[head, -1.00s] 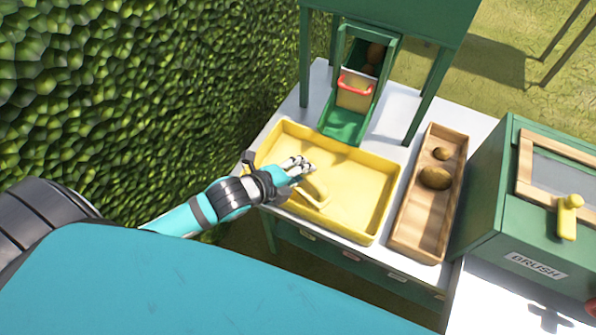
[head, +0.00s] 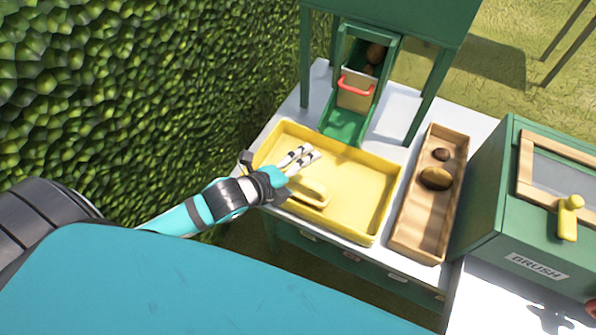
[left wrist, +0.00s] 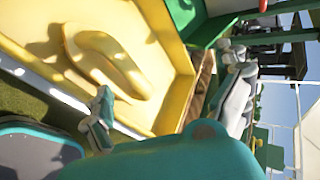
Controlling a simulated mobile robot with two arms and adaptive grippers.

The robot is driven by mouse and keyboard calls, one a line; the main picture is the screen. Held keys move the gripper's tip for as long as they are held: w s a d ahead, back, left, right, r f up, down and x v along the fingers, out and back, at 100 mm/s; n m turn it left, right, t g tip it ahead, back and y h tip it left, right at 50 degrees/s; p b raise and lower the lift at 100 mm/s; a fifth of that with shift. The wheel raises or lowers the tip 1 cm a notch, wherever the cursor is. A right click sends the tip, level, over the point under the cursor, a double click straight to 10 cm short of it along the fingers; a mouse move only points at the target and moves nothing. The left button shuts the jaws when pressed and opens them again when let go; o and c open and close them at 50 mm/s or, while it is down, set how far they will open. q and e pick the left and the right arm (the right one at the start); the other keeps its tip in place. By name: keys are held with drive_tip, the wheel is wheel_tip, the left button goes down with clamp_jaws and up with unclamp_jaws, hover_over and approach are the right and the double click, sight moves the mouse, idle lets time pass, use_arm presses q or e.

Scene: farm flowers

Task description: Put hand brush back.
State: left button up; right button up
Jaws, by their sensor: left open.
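A yellow looped piece, which looks like the hand brush (head: 313,194), lies in the near left part of the yellow tray (head: 384,206). It also shows in the left wrist view (left wrist: 122,68), lying on the tray floor by the wall. My left gripper (head: 303,158) is open, with its pale fingers over the tray just beyond the brush. In the left wrist view its fingers (left wrist: 168,98) are spread apart with nothing between them. The brush's underside is hidden.
A wooden tray (head: 413,222) with brown potato-like lumps stands right of the yellow tray. A green chute (head: 345,124) with a red handle stands behind. A green box labelled "BRUSH" (head: 537,265) is at the right. A hedge (head: 130,95) fills the left.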

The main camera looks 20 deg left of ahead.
use_arm(q)
drive_tip(key=v, duration=0.7)
drive_tip(key=shift+s+r, duration=0.15)
drive_tip(key=shift+r, duration=0.05)
drive_tip(key=shift+a, duration=0.1)
idle(0.3)
